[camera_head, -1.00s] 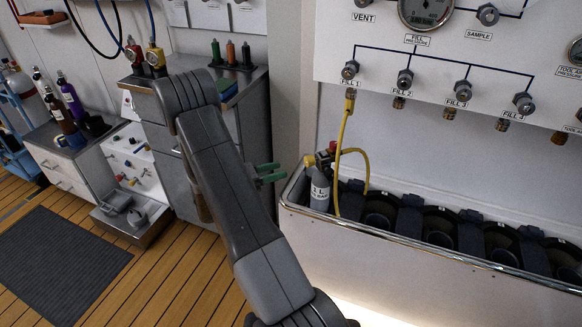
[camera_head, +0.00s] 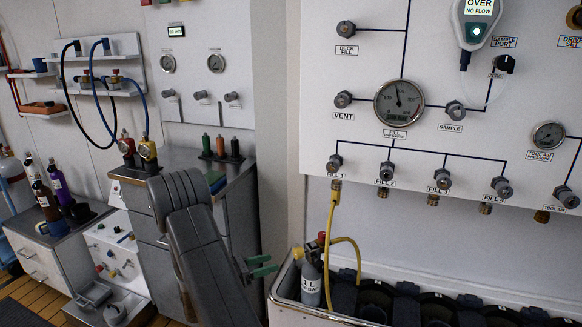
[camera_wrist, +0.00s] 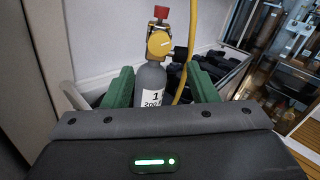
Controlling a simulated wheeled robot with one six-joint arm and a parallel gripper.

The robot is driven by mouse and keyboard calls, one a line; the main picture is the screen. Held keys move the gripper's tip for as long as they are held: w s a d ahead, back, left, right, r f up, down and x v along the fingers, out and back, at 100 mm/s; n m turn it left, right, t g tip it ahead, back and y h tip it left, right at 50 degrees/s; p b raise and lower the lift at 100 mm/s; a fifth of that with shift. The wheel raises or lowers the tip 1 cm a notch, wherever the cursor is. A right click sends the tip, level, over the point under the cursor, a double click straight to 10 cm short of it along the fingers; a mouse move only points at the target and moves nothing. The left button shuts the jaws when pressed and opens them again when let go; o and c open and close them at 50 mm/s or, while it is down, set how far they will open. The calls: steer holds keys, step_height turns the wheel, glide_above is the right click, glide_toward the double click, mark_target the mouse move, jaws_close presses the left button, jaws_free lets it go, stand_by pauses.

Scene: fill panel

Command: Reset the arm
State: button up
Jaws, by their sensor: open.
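My gripper (camera_head: 258,268) has green fingers and shows behind my dark arm in the head view. In the wrist view my gripper (camera_wrist: 160,90) is open, its green fingers apart on either side of the picture with nothing between them that they touch. A grey cylinder (camera_wrist: 150,84) with a yellow valve and red knob stands beyond the fingers, in line with the gap. In the head view this cylinder (camera_head: 311,284) stands at the left end of the trough, to the right of my gripper. A yellow hose (camera_head: 331,225) runs from the FILL 1 outlet down to it.
The white trough (camera_head: 283,288) with dark holders lies along the wall at lower right. The fill panel (camera_head: 440,130) with gauges and knobs hangs above it. A metal cabinet (camera_head: 240,195) with small bottles stands behind my arm. More bottles (camera_head: 59,181) stand at left.

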mark_target(295, 255)
steer(key=x, duration=1)
steer(key=shift+a, duration=0.1)
